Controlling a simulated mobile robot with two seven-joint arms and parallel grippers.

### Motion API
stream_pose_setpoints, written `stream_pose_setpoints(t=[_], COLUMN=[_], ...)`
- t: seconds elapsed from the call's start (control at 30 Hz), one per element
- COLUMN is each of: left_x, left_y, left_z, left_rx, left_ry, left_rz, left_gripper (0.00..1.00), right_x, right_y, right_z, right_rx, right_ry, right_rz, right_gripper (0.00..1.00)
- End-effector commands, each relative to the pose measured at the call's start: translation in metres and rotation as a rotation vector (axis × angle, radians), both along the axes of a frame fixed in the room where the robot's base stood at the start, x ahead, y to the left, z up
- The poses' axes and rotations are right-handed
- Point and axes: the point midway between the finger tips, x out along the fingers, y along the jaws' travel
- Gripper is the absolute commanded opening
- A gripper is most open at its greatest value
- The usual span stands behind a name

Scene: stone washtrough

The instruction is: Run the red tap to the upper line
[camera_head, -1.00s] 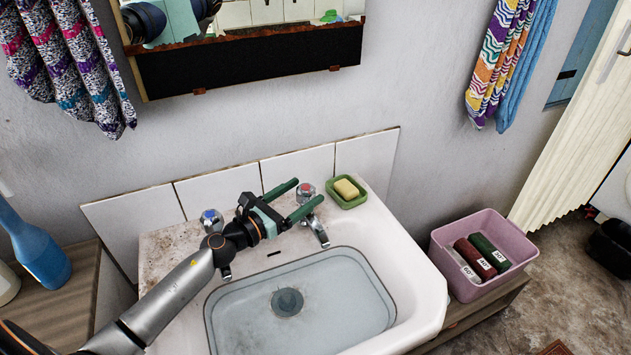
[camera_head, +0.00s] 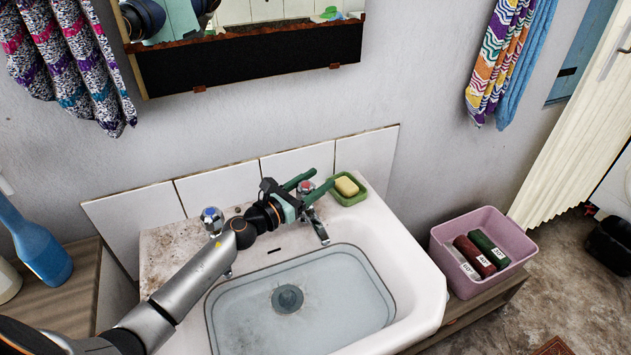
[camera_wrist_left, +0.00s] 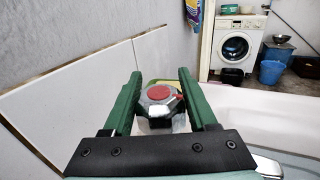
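The red tap (camera_head: 307,187) stands at the back right of the white sink (camera_head: 425,292), its spout over the basin. My left gripper (camera_head: 321,178) is open, with one green finger on each side of the tap's knob. In the left wrist view, the red-capped knob (camera_wrist_left: 160,94) sits between the two fingers, with slight gaps visible. The basin holds clear water (camera_head: 335,300) with a dark round drain fitting (camera_head: 287,299) under it. A dark line follows the water's edge; I cannot tell separate level lines. No stream from the spout is visible. My right gripper is out of view.
A blue-capped tap (camera_head: 212,219) stands left of my left wrist. A green soap dish (camera_head: 352,197) with yellow soap (camera_head: 346,186) sits close right of the red tap. White tiles (camera_head: 365,160) rise behind.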

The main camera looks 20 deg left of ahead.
Motion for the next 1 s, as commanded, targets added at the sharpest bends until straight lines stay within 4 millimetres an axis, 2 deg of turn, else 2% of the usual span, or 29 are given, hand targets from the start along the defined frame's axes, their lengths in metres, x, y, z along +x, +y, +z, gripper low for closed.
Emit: stream_pose_setpoints(t=[0.07,0.5,0.67,0.83,1.0], left_x=[0.0,0.0,0.0,0.001,0.002], left_y=[0.0,0.0,0.0,0.003,0.006], left_z=[0.0,0.0,0.002,0.004,0.002], left_rx=[0.0,0.0,-0.002,-0.004,-0.003], left_ry=[0.0,0.0,0.002,0.003,0.002], left_rz=[0.0,0.0,0.026,0.139,0.24], left_gripper=[0.48,0.0,0.0,0.0,0.0], right_x=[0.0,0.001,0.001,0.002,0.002], right_y=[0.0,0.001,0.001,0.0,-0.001], right_z=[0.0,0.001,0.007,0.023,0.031], right_rx=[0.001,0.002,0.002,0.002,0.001], right_ry=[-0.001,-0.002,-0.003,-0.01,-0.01], right_rz=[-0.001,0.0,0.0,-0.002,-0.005], right_gripper=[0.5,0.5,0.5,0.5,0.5])
